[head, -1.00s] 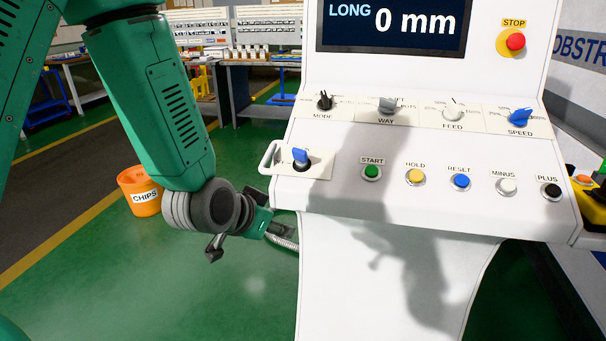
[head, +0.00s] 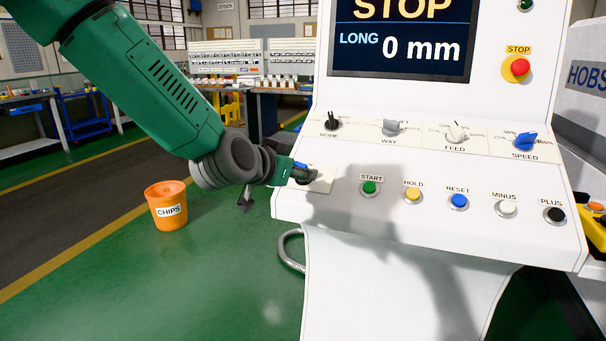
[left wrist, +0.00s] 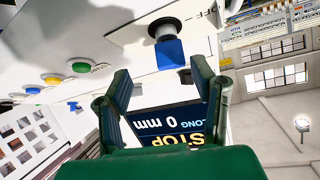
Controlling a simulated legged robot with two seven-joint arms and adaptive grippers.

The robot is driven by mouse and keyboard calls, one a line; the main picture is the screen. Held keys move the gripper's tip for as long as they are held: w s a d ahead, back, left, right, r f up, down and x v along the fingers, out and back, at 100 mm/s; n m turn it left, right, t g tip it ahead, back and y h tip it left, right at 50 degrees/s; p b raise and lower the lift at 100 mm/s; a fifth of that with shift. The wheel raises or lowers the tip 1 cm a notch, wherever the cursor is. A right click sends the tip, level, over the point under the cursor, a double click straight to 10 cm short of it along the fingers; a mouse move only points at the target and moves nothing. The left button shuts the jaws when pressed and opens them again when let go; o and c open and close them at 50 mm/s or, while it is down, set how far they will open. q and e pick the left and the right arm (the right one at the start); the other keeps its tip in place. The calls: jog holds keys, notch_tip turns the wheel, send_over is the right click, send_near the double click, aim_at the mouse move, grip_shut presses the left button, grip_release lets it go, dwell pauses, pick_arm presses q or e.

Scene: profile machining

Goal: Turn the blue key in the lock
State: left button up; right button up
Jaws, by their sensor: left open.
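The blue key (left wrist: 170,54) sits in a round black lock (left wrist: 165,28) on a white plate at the left end of the console panel. In the head view the key (head: 303,166) is mostly hidden by my left gripper (head: 300,173), which is at the lock plate (head: 322,181). In the left wrist view my left gripper (left wrist: 160,70) is open, with one finger on each side of the key's line and the key just beyond the tips. Contact is not visible. My right gripper is in neither view.
The white console carries a START button (head: 369,188), several other buttons, and a row of knobs including the blue SPEED knob (head: 525,142). A red STOP button (head: 519,67) is above. An orange CHIPS bin (head: 168,206) stands on the floor at left.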

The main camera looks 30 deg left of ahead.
pick_arm(q)
jog(key=shift+x, duration=0.9)
jog(key=shift+w+d, duration=0.2)
jog(key=shift+w, duration=0.1)
jog(key=w+a+f, duration=0.2)
jog(key=a, duration=0.1)
jog(key=shift+w+f, duration=0.1)
jog(key=shift+w, duration=0.15)
jog(key=shift+a, duration=0.1)
jog(key=shift+s+d+r, duration=0.1)
jog(key=shift+d+r, duration=0.15)
jog(key=shift+d, duration=0.05)
jog(key=shift+s+d+r, duration=0.15)
jog(key=shift+d, duration=0.25)
jog(key=shift+s+d+r, duration=0.15)
jog(key=shift+d+r, duration=0.05)
jog(key=shift+d, duration=0.2)
jog(key=c, duration=1.2)
jog(key=shift+a+f, duration=0.3)
jog(key=shift+a, duration=0.1)
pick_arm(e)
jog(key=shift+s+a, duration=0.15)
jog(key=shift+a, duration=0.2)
